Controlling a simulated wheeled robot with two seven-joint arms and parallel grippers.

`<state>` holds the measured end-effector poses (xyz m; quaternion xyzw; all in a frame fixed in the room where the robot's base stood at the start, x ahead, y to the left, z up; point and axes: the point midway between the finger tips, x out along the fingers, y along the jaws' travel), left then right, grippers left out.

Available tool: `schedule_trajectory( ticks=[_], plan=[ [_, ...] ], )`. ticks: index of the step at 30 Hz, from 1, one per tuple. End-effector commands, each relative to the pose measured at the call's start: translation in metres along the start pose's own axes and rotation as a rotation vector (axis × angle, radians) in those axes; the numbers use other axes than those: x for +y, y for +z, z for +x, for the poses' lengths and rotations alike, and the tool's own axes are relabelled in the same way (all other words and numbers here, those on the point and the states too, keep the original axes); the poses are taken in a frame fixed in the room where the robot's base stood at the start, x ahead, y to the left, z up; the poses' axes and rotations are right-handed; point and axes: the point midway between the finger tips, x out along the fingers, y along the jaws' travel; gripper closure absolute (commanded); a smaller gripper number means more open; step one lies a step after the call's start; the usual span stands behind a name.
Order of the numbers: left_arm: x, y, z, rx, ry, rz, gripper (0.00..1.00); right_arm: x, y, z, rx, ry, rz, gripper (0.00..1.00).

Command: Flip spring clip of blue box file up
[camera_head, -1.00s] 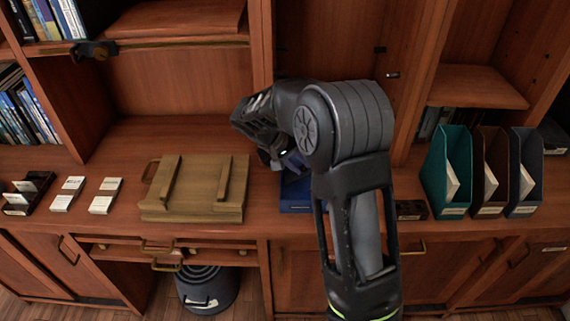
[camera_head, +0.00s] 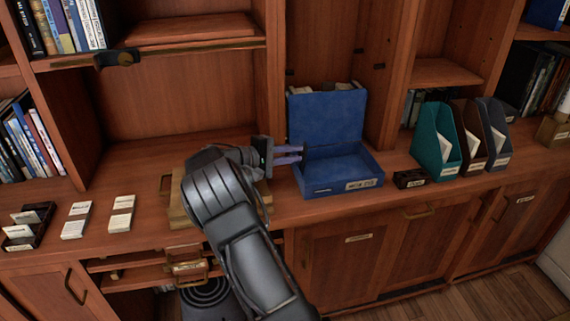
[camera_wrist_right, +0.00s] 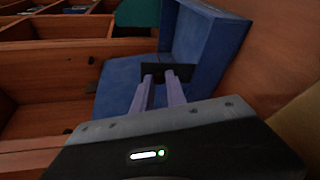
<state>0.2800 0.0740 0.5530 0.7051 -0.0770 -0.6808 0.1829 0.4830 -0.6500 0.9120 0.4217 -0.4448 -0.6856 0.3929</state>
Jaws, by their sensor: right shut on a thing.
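The blue box file (camera_head: 345,172) stands open on the wooden counter in the head view, its lid (camera_head: 326,118) raised at the back. In the right wrist view its blue inside (camera_wrist_right: 124,80) lies around the fingertips. My right gripper (camera_head: 300,154) reaches over the box's left side. In the wrist view its two fingers (camera_wrist_right: 158,82) are close together on a small dark plate, the spring clip (camera_wrist_right: 181,72). The clip's tilt is hard to tell, and the fingers partly cover it. My left gripper is not in view.
A small black labelled box (camera_head: 409,179) and a teal magazine file (camera_head: 437,145) stand right of the box file, with more files beyond. A wooden press (camera_head: 177,213) lies left, partly behind my right arm. Free counter lies in front of the box.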

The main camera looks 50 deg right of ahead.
Motion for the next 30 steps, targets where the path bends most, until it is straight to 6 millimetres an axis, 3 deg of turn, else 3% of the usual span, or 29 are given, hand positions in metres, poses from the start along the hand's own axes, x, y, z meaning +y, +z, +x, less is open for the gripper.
schedule_trajectory(
  ticks=[18, 19, 26, 30],
  plan=[
    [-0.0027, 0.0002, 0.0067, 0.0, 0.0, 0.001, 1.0, -0.0001, 0.0001, 0.0044, -0.019, 0.052, -0.016, 1.0],
    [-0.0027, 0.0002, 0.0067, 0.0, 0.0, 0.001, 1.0, -0.0001, 0.0002, 0.0044, -0.019, 0.052, -0.016, 0.81],
    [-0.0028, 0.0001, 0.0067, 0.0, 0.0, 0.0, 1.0, -0.0004, -0.0001, 0.0043, -0.018, 0.051, -0.016, 0.62],
    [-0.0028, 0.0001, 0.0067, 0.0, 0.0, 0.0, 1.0, -0.0004, -0.0002, 0.0042, -0.018, 0.051, -0.016, 0.61]
  ],
)
